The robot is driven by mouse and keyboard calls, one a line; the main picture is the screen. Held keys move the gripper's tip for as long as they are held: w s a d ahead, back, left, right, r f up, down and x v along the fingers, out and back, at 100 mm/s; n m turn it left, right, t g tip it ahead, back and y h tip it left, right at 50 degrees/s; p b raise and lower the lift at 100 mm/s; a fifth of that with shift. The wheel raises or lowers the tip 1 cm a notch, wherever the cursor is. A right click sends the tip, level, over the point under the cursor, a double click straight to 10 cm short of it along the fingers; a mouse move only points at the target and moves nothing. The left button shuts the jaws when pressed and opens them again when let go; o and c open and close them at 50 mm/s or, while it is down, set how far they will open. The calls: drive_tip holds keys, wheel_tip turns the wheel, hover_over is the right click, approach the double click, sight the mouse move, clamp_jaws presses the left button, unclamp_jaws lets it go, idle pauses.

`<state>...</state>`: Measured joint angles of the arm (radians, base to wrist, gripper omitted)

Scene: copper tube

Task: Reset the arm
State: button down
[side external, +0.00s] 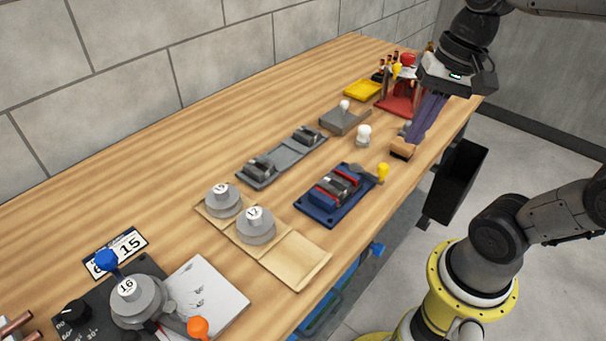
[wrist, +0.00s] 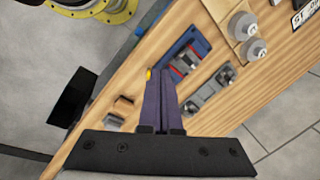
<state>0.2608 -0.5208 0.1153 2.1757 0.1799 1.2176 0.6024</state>
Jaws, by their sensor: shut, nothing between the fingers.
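My gripper (side external: 416,138) is at the far right part of the wooden bench, pointing down with its long purple fingers together and empty. In the wrist view the fingers (wrist: 160,74) lie side by side over the bench top. In the side view their tips appear close to a small brown wooden block (side external: 402,148); I cannot tell whether they touch it. In the wrist view the block (wrist: 122,108) lies to the left of the fingers, apart from them in the picture.
A red stand (side external: 398,103) is behind my gripper, with a yellow tray (side external: 362,90) beside it. A blue holder (side external: 336,196) and round weights (side external: 256,226) stand along the bench (side external: 130,205). Copper tubes (side external: 14,327) show at lower left. A black bin (side external: 460,180) hangs at the front edge.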

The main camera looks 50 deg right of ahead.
drive_tip(key=s+f+n+t, duration=0.1)
drive_tip(key=n, duration=0.2)
drive_tip(key=n+t+h, duration=0.1)
drive_tip(key=n, duration=0.3)
drive_tip(key=s+a+f+n+t, duration=0.1)
drive_tip(key=n, duration=0.2)
drive_tip(key=shift+s+a+f, duration=0.1)
drive_tip(key=shift+s+f, duration=0.2)
